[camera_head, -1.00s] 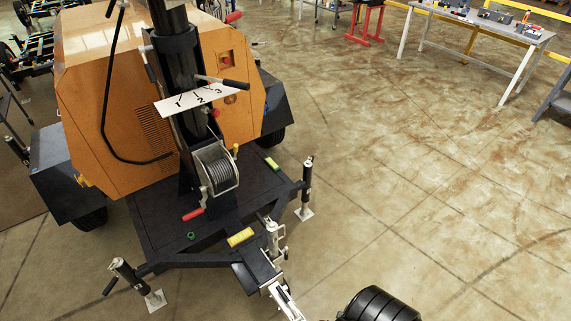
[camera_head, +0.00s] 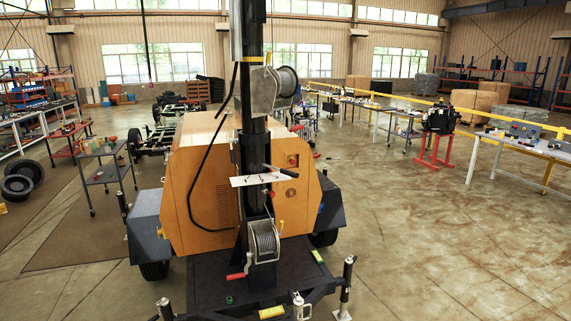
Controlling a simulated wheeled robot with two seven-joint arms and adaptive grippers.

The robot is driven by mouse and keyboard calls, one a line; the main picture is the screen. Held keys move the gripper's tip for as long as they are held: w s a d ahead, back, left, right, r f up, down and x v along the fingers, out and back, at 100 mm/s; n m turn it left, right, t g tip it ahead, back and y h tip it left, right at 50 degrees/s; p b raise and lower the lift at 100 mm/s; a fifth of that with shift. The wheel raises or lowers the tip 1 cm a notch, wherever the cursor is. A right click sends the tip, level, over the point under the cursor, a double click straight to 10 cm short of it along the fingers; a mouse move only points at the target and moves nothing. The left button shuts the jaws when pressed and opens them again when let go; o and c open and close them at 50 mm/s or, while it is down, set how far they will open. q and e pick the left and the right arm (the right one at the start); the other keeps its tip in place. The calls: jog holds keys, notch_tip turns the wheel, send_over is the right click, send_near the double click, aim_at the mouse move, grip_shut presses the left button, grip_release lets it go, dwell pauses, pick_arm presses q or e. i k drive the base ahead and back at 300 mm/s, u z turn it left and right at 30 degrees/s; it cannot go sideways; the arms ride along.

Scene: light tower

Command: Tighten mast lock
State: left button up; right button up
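The light tower's black mast (camera_head: 252,145) stands upright in front of the orange housing (camera_head: 190,175). A white plate (camera_head: 243,181) with markings sits across the mast. A lever with a black grip (camera_head: 283,171) sticks out to the right just above the plate; it may be the mast lock, but I cannot tell how tight it is. A small red knob (camera_head: 280,224) shows below the plate, beside the mast. A winch (camera_head: 263,241) with a red-gripped crank (camera_head: 236,276) is lower on the mast. Neither of my grippers is in view.
The trailer's black deck (camera_head: 205,284) and a jack (camera_head: 346,287) are at the front. A grey cart (camera_head: 103,174) stands at left. Workbenches (camera_head: 525,146) and a red stand (camera_head: 436,150) are at right. The floor (camera_head: 430,240) at right is open.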

aim_at(231, 140)
jog(key=u, duration=1.3)
jog(key=i, duration=1.55)
jog(key=z, duration=0.4)
